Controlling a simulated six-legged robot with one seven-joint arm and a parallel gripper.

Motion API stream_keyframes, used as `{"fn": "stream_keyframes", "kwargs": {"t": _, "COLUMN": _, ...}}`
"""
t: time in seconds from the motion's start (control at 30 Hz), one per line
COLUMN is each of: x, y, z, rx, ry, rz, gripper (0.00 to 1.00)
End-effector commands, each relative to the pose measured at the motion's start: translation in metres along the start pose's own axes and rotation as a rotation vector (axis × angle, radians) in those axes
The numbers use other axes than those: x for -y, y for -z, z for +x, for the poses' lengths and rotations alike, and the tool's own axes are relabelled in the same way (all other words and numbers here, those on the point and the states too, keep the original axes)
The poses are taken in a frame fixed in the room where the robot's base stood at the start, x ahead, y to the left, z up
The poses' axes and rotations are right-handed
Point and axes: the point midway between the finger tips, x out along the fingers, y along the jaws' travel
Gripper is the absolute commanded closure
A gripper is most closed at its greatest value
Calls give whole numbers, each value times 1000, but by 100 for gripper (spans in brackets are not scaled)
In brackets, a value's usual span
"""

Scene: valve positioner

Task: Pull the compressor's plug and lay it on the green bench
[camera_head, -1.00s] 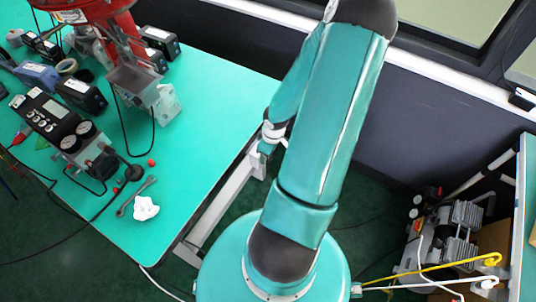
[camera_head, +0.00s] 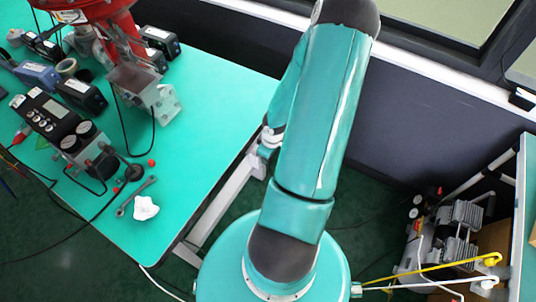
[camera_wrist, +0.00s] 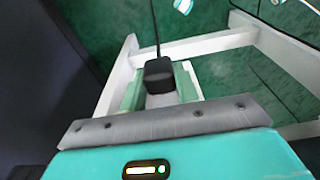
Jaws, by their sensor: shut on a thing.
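In the wrist view my gripper (camera_wrist: 158,88) is shut on a black plug (camera_wrist: 159,70), which sits between its two pale green fingers. A black cable runs from the plug toward the top of that view. White frame bars lie below and beyond the plug, over dark green floor. In the head view the plug is not visible, and my arm hides most of the gripper's surroundings. The green bench (camera_head: 215,105) fills the left of the head view. The compressor (camera_head: 452,235) stands on the floor at the lower right, beside a second bench's edge.
A red valve actuator (camera_head: 105,35) and a positioner with gauges (camera_head: 58,125) stand on the bench. A wrench (camera_head: 135,195) and a crumpled white cloth (camera_head: 146,208) lie near its front corner. The bench's right part is clear. A dark wall runs behind.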

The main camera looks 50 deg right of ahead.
Motion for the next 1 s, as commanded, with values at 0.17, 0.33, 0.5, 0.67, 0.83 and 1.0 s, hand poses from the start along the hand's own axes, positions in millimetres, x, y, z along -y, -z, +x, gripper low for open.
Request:
{"fn": "stream_keyframes", "kwargs": {"t": 0.17, "x": 0, "y": 0, "z": 0, "rx": 0, "ry": 0, "rz": 0, "gripper": 100}}
{"fn": "stream_keyframes", "kwargs": {"t": 0.33, "x": 0, "y": -2, "z": 0, "rx": 1, "ry": -1, "rz": 1, "gripper": 100}}
{"fn": "stream_keyframes", "kwargs": {"t": 0.5, "x": 0, "y": -5, "z": -1, "rx": 1, "ry": -1, "rz": 0, "gripper": 100}}
{"fn": "stream_keyframes", "kwargs": {"t": 0.67, "x": 0, "y": -7, "z": -1, "rx": 1, "ry": 0, "rz": 0, "gripper": 100}}
{"fn": "stream_keyframes", "kwargs": {"t": 0.83, "x": 0, "y": -9, "z": -1, "rx": 1, "ry": 0, "rz": 0, "gripper": 100}}
{"fn": "stream_keyframes", "kwargs": {"t": 1.0, "x": 0, "y": -11, "z": -2, "rx": 1, "ry": 0, "rz": 0, "gripper": 100}}
